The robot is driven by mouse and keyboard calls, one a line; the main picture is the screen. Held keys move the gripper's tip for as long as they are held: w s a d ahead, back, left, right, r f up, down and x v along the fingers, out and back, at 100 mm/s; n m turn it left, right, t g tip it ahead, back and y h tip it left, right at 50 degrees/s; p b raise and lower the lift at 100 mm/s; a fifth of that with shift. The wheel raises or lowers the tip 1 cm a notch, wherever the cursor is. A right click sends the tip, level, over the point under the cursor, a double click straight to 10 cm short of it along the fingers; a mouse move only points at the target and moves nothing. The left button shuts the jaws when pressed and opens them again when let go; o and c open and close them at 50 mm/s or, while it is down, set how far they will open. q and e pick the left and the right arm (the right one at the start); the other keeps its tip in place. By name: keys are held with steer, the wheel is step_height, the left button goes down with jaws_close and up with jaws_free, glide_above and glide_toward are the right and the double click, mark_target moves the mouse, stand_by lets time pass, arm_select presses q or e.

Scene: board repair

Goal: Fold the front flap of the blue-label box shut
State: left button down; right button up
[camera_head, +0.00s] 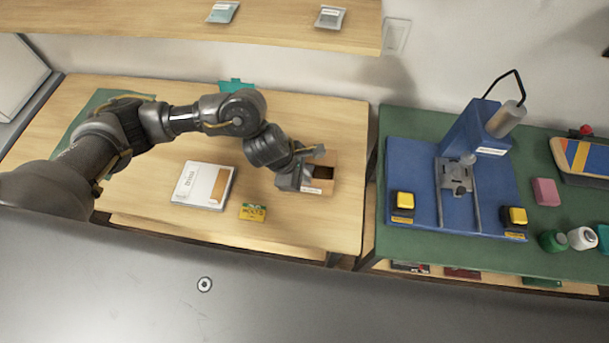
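A small brown cardboard box (322,186) stands near the right end of the wooden table, with a dark opening facing up. A small pale label strip shows low on its front; its colour is too small to tell. My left gripper (306,168) is at the left side of the box, with its fingers spread apart, one toward the back and one toward the front. The gripper hides the box's left part. I cannot tell whether it touches the box, and the front flap cannot be made out clearly. My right gripper is out of view.
A white flat box (195,184) and a yellow-green small box (252,212) lie left of the cardboard box on the wooden table (300,230). A blue press (470,150) with yellow buttons stands on the green table at right. A shelf (280,30) hangs behind.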

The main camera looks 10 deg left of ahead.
mark_target(313, 184)
arm_select(q)
steer(key=shift+w+f+g+b, duration=0.15)
steer(key=shift+w+g+b, duration=0.3)
steer(key=shift+b, duration=0.3)
steer(key=g+b, duration=0.1)
steer(key=b, duration=0.1)
steer(key=w+g+b, duration=0.1)
steer(key=g+b, duration=0.1)
steer(key=b, duration=0.1)
steer(key=w+n+g+b, duration=0.1)
steer(key=b, duration=0.2)
steer(key=shift+f, duration=0.25)
steer(key=shift+w+r+g+b, duration=0.15)
steer(key=shift+w+g+b, duration=0.1)
steer(key=shift+g+b, duration=0.55)
steer(key=c, duration=1.6)
jaws_free()
steer(key=shift+c, duration=0.2)
steer(key=shift+r, duration=0.1)
